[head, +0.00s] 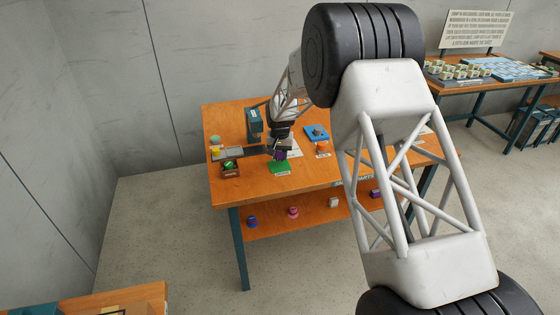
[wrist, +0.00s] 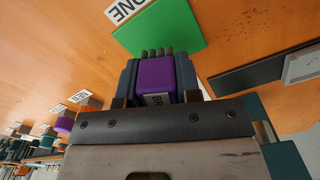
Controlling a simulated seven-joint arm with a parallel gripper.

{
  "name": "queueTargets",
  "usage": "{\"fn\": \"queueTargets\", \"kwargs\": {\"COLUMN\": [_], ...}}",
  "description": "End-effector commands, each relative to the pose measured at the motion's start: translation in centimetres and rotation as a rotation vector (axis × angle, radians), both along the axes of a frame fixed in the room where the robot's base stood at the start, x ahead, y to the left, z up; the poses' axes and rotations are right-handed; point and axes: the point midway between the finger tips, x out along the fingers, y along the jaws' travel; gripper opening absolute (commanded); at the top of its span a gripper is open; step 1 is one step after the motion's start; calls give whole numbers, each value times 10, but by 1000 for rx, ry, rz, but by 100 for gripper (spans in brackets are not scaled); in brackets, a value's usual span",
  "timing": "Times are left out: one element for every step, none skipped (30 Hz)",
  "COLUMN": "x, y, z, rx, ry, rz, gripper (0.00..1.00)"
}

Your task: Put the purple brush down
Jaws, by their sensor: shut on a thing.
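My gripper (wrist: 158,85) is shut on the purple brush (wrist: 157,76), a purple block with a label and several dark bristle tips at its far end. The brush also shows as a small purple shape at my gripper in the head view (head: 280,154). It is held over the wooden table (head: 312,181), close to the green mat (head: 280,169). In the wrist view the green mat (wrist: 180,27) lies just beyond the bristles, with a label reading "ONE" beside it. I cannot tell whether the bristles touch the mat.
A brown box with a green item (head: 230,168) stands left of the mat. A teal device (head: 254,123) stands behind, and a blue block (head: 316,132) and orange item (head: 322,147) sit to the right. Several small items lie on the lower shelf (head: 310,216).

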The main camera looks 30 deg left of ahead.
Motion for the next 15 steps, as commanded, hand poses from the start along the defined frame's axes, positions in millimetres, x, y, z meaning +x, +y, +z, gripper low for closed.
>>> {"fn": "queueTargets", "kwargs": {"x": [0,0,0,0,0,0,0,0,0,0,0,0,0,0,0], "y": [0,0,0,0,0,0,0,0,0,0,0,0,0,0,0], "z": [-6,-9,-14,-17,-20,-24,-26,-27,-28,-29,-29,-29,-29,-29,-29], "rx": [-2,0,-1,-2,-2,-2,-2,0,0,0,0,0,0,0,0], "ry": [1,1,2,1,1,1,1,1,1,0,0,0,0,0,0], "rz": [0,0,0,0,0,0,0,0,0,0,0,0,0,0,0], "gripper": [2,2,2,2,2,2,2,2,2,2,2,2,2,2,2]}}
